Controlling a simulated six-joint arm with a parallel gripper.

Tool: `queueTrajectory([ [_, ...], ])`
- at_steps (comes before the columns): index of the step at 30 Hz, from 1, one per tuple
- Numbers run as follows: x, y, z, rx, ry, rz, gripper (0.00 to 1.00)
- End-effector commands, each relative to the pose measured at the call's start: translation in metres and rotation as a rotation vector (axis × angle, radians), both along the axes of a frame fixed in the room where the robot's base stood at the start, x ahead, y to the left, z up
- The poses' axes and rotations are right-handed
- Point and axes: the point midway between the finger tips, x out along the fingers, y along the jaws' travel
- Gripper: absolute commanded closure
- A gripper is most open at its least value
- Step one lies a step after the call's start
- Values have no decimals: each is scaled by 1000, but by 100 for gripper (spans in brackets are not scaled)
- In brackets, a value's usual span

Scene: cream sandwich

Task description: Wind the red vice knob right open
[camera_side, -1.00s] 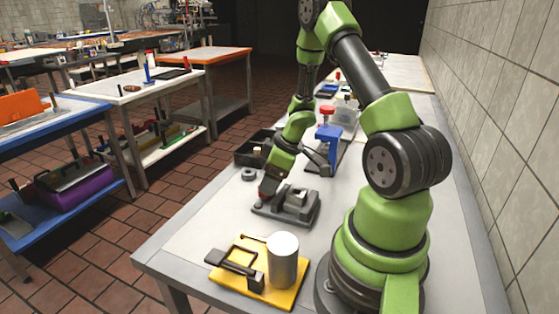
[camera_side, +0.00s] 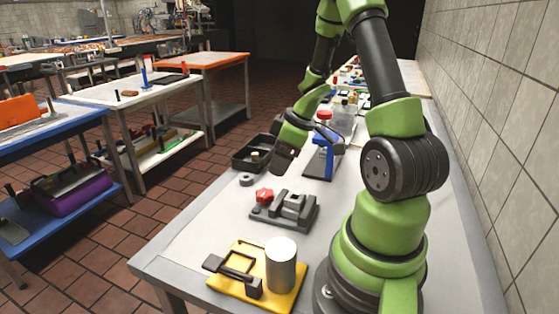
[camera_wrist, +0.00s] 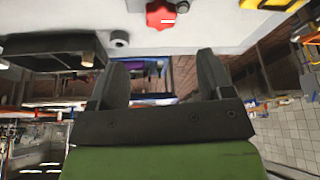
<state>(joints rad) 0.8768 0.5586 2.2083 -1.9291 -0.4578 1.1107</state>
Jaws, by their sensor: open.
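The small grey vice (camera_side: 291,209) stands on the near half of the bench. Its red lobed knob (camera_side: 264,196) is at its left end and fully uncovered. The knob also shows at the top edge of the wrist view (camera_wrist: 158,14), with a pale mark on it. The gap between the vice jaws is too small to judge. My gripper (camera_side: 283,165) is above and beyond the knob, apart from it. In the wrist view its two dark fingers (camera_wrist: 160,62) are spread wide with nothing between them.
A black tray (camera_side: 239,162) and a grey ring (camera_side: 245,180) lie behind the vice at left. A blue stand with a red top (camera_side: 322,158) is close to my gripper's right. A yellow fixture (camera_side: 240,288) with a grey cylinder (camera_side: 281,265) stands in front.

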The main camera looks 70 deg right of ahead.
Motion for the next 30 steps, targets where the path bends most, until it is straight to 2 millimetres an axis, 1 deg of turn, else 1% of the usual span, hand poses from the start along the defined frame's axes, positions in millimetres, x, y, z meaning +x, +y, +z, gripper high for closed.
queueTrajectory([
  [2, 6, -6, 1, -31, -14, -20, 27],
  [4, 15, -18, 3, -91, -33, -63, 27],
  [8, 32, -50, 9, -250, -38, -199, 27],
  [10, 36, -63, 12, -318, -3, -286, 27],
  [13, 34, -70, 12, -357, 87, -397, 27],
  [15, 32, -65, 11, -336, 164, -457, 27],
  [17, 31, -54, 9, -291, 231, -494, 27],
  [21, 35, -22, 5, -142, 341, -525, 27],
  [24, 40, -3, 5, -50, 380, -522, 27],
  [27, 43, 7, 5, 2, 397, -516, 27],
  [30, 43, 10, -1, 18, 403, -513, 27],
])
